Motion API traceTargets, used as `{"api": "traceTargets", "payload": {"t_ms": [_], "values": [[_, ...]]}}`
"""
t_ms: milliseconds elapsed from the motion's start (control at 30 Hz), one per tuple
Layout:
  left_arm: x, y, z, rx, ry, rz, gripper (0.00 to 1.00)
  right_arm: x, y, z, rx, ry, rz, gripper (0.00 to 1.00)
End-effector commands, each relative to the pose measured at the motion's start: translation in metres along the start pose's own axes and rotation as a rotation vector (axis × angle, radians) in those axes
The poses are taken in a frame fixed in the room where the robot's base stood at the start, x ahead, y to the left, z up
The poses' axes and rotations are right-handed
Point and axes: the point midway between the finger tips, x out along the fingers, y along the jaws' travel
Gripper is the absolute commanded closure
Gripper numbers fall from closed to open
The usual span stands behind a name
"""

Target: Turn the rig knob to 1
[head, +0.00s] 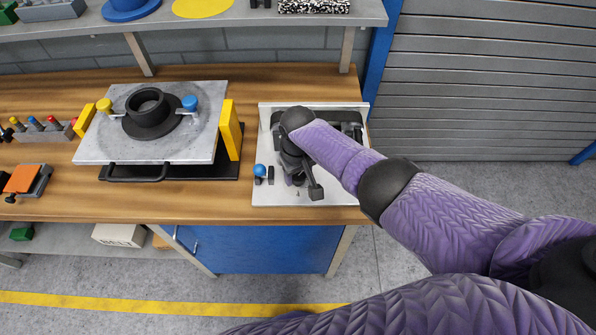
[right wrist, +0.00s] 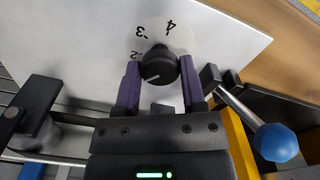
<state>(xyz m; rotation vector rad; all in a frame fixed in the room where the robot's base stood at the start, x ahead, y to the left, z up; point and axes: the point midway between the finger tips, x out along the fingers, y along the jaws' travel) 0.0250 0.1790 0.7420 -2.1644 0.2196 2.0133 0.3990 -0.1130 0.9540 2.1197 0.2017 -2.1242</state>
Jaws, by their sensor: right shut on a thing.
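The rig (head: 340,190) is a pale plate with dark fittings at the right end of the bench. My right gripper (head: 298,178) is over its front part and hides the knob in the head view. In the right wrist view the round black knob (right wrist: 159,65) sits between the two purple fingers of my right gripper (right wrist: 160,78), which is shut on it. A white pointer line on the knob slants to the lower left. The marks 4, 3 and part of 2 show on the dial (right wrist: 155,32); 1 cannot be made out. My left gripper is out of view.
A blue-ended lever (head: 260,171) stands at the rig's left, and its blue ball also shows in the right wrist view (right wrist: 276,142). A grey pallet (head: 95,150) with yellow blocks (head: 229,130) lies further left. A shelf (head: 100,30) hangs above.

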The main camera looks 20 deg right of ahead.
Motion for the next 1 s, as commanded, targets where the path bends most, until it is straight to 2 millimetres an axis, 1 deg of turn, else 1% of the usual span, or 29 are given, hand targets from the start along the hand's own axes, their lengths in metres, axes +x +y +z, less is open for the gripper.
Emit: {"api": "traceTargets", "payload": {"t_ms": [300,600,800,1000], "values": [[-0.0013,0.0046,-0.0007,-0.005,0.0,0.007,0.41,-0.0011,0.0,-0.001,-0.294,0.003,0.0,1.0],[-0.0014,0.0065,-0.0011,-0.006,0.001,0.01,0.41,-0.0013,0.0001,-0.0014,-0.531,0.004,0.001,1.0],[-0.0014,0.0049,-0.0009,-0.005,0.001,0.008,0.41,-0.0015,0.0001,-0.0016,-0.637,0.005,0.002,1.0],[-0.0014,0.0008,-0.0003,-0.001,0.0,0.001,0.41,-0.0017,0.0,-0.0018,-0.698,0.006,0.002,1.0]]}}
